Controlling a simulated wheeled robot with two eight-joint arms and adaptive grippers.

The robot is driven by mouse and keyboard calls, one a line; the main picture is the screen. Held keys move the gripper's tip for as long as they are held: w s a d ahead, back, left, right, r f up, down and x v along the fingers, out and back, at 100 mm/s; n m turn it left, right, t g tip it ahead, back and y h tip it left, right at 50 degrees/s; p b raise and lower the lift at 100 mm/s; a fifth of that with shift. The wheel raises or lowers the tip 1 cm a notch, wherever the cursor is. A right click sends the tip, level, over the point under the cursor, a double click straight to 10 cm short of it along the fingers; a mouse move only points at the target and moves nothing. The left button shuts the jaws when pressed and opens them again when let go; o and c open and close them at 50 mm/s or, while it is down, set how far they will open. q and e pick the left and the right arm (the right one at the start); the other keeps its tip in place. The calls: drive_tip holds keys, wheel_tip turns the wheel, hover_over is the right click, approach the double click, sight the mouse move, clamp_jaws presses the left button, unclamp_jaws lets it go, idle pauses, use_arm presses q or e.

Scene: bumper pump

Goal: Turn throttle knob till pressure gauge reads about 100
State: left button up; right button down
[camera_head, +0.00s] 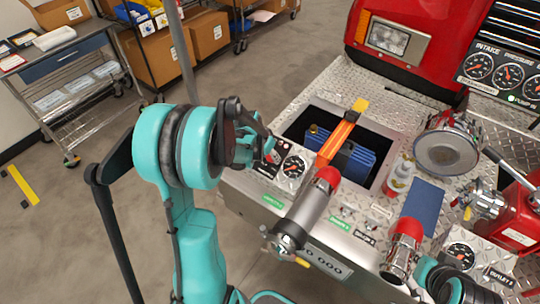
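My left gripper (262,148), dark and teal, reaches in from the left to the bumper's left side panel. Its fingertips are at a small red knob (271,157), which they partly hide. Whether they touch or grip it I cannot tell. A round black-faced pressure gauge (293,168) sits just right of the knob; its reading is too small to make out. My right arm shows at the bottom right, its teal and black end (452,287) below another gauge (461,256); its fingers are not clear.
A nozzle with a red tip (305,211) stands in front of the left gauge, and another (403,247) is to the right. A red valve unit (512,222) is at right. Shelving and carts stand behind left.

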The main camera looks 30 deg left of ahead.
use_arm(q)
drive_tip(key=shift+n, duration=1.2)
drive_tip(key=o, duration=1.2)
drive_tip(key=shift+c, duration=0.2)
drive_tip(key=v, duration=1.2)
drive_tip(key=shift+a+f, duration=0.1)
drive_tip(key=shift+a, duration=0.05)
